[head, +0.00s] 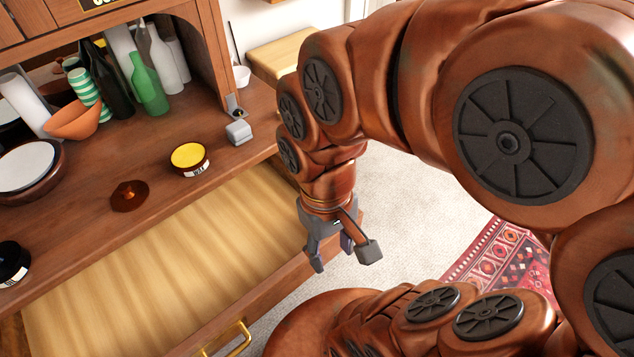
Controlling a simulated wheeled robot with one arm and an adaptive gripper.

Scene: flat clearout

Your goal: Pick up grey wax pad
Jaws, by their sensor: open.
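A small grey block (238,132), which looks like the grey wax pad, lies on the brown wooden counter (150,165) near its right end. My gripper (342,257) hangs fingers down in front of the counter, beyond the right end of the open drawer. It is right of and nearer than the grey block, clearly apart from it. Its fingers are spread and nothing shows between them.
A drawer (165,270) with a pale wood inside and a brass handle (238,340) stands open below the counter. A yellow-topped tin (188,156) and a brown disc (129,196) lie left of the block. Bottles (148,85) and an orange bowl (76,120) stand behind.

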